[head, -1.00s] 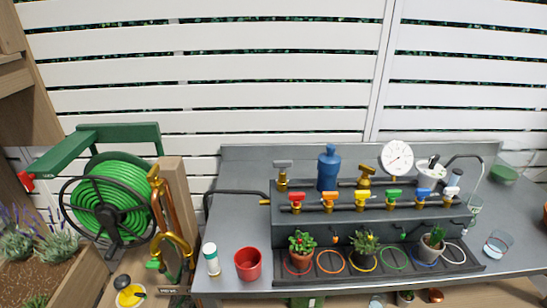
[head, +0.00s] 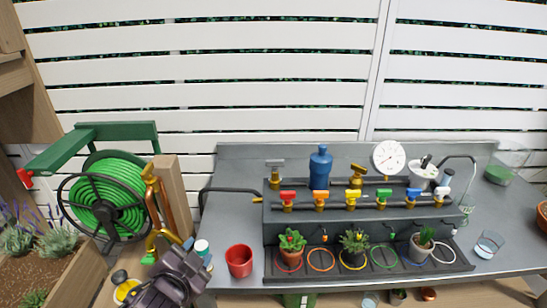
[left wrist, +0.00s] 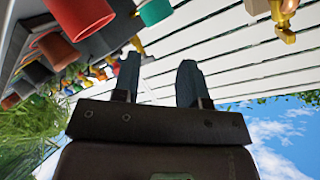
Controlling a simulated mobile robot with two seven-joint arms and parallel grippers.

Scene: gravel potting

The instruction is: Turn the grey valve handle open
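The grey valve handle (head: 275,162) sits crosswise on a brass valve (head: 275,179) at the back left of the dark valve stand. The grey handle cannot be made out in that view. My right gripper is not in view.
A red cup (head: 240,260) stands right of my left gripper. A black spout (head: 230,190) reaches left from the stand. Coloured valves (head: 353,196) and potted plants (head: 291,243) line the front. A green hose reel (head: 108,205) stands left.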

